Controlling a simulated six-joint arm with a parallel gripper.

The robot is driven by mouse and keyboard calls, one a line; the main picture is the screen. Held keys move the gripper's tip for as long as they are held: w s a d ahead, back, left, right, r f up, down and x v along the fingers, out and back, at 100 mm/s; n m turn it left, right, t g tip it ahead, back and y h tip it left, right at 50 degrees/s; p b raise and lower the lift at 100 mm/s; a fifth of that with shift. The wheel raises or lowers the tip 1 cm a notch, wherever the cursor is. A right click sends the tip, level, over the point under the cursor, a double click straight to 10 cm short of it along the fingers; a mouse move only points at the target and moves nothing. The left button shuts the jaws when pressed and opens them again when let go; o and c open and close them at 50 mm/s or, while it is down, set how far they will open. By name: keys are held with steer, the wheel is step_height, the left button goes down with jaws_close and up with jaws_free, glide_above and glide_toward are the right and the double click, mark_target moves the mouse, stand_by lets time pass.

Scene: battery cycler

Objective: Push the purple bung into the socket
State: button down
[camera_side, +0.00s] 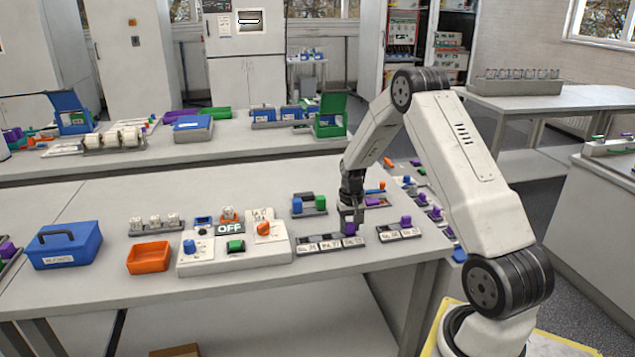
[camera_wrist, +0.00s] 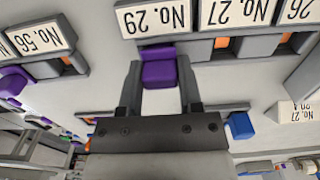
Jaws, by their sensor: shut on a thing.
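The purple bung (camera_wrist: 160,74) is between the two fingers of my gripper (camera_wrist: 160,85) in the wrist view, and the gripper is shut on it. The bung's far end meets the grey socket block (camera_wrist: 258,46) at the place labelled No. 29 (camera_wrist: 155,17). How deep it sits there I cannot tell. In the side view my gripper (camera_side: 350,215) points down at the right end of the labelled block (camera_side: 320,244), with the purple bung (camera_side: 349,229) at its tips.
Beside it is a second labelled block (camera_side: 399,234) with another purple bung (camera_side: 405,221). A grey holder with a blue peg (camera_side: 297,204) stands close behind. The OFF panel (camera_side: 200,264) and orange bin (camera_side: 149,257) are further left. Bench shows bare along its front edge.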

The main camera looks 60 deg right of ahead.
steer(key=shift+f, duration=0.2)
stand_by(0.6)
steer(key=shift+c, duration=1)
jaws_free()
steer(key=shift+r, duration=3.9)
steer(key=shift+a, duration=0.1)
steer(key=s+a+r+n+t, duration=0.1)
steer(key=a+r+n, duration=0.1)
steer(key=a, duration=0.7)
steer(key=a+r+n, duration=0.1)
steer(key=a+n, duration=0.2)
steer(key=a, duration=0.6)
steer(key=s+a+n+t, duration=0.1)
steer(key=s+a+n, duration=0.3)
steer(key=s+a, duration=0.5)
steer(key=a, duration=0.3)
steer(key=shift+a+r+t, duration=0.15)
steer(key=shift+a+t, duration=0.15)
